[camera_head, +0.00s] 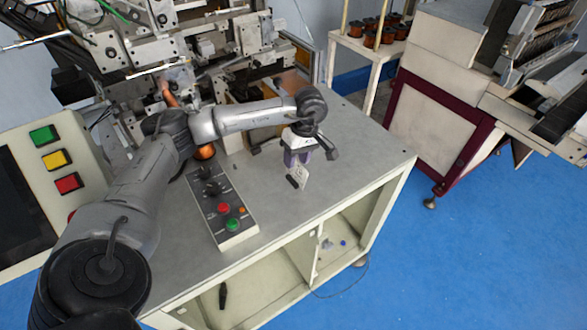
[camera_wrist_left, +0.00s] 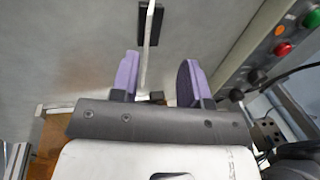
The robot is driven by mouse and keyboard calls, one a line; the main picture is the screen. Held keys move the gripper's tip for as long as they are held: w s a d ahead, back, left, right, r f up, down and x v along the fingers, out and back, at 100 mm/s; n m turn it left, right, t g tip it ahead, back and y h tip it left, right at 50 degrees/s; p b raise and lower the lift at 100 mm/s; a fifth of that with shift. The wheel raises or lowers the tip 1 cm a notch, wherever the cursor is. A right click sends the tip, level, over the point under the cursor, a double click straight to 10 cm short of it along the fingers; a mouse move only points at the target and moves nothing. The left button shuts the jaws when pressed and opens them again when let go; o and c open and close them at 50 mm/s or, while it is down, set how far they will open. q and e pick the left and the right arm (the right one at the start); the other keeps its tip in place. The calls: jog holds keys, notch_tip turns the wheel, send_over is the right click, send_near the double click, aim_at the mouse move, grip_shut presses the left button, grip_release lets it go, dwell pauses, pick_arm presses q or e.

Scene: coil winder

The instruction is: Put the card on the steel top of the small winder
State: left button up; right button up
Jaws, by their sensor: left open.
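The card (camera_head: 302,176) is a thin pale piece standing on edge at a black piece (camera_head: 292,182) on the steel top (camera_head: 345,140). In the left wrist view the card (camera_wrist_left: 148,45) shows nearly edge-on, with the black piece (camera_wrist_left: 150,22) around its far part. My left gripper (camera_head: 297,160) points down over the card with its purple fingers apart. In the left wrist view the left gripper (camera_wrist_left: 158,68) has the card's edge between its fingers, nearer the left finger, with a gap to the right one. Whether the card's lower edge touches the steel is unclear.
A control box (camera_head: 222,205) with red and green buttons lies on the top, left of the gripper. Winder machinery (camera_head: 200,50) stands behind. A panel with coloured buttons (camera_head: 55,160) is at left. The top right of the gripper is bare; open shelves lie below its front edge.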

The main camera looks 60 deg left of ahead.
pick_arm(q)
jog(key=v, duration=0.5)
jog(key=shift+w+r, duration=0.1)
jog(key=shift+r, duration=0.25)
dwell(0.4)
